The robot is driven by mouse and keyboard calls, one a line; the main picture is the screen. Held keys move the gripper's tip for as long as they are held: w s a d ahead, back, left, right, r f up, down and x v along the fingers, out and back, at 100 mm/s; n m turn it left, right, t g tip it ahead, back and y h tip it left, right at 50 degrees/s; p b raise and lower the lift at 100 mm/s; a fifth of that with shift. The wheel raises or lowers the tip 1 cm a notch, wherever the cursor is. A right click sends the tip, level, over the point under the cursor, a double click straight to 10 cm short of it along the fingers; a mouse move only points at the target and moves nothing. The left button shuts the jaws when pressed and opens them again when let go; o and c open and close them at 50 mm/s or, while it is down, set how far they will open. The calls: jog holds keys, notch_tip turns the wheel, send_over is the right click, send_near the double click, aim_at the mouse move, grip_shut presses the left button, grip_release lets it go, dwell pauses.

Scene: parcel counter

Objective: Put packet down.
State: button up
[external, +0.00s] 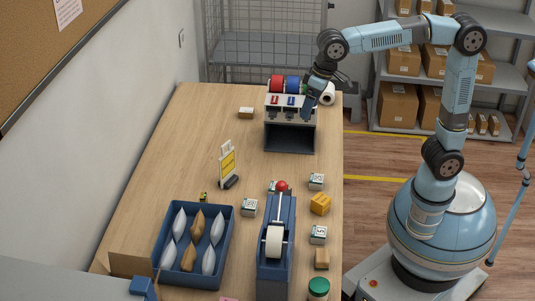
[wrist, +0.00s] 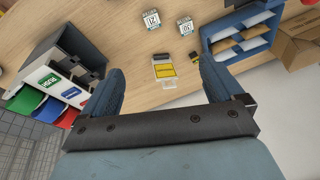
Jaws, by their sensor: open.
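My gripper (external: 308,108) is at the sorting unit (external: 290,139), above or beside its right side; the exact gap is unclear. In the wrist view my gripper (wrist: 160,88) has its two fingers wide apart with no packet between them. Small white labelled packets lie on the counter, one left of the tape dispenser (external: 250,207), others to its right (external: 316,181) (external: 318,235). Two show in the wrist view (wrist: 152,20) (wrist: 185,26).
A blue tray (external: 231,235) holds several grey and brown pouches. A yellow sign (external: 228,165) stands mid-counter. Bare counter (external: 205,130) lies at the back left.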

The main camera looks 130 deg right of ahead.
jog(key=s+a+n+t, duration=0.1)
jog(key=s+a+n, duration=0.35)
jog(key=a, duration=0.65)
jog(key=s+a+f+n+t, duration=0.1)
jog(key=s+a+f+n, duration=0.2)
jog(key=s+a, duration=0.4)
jog(key=s+a+f+n+y, duration=0.1)
jog(key=s+a+f+n, duration=0.3)
jog(key=s+a+f, duration=0.2)
jog(key=s+a, duration=0.2)
jog(key=s, duration=0.2)
jog(key=shift+s+t, duration=0.3)
jog(key=shift+t, duration=0.1)
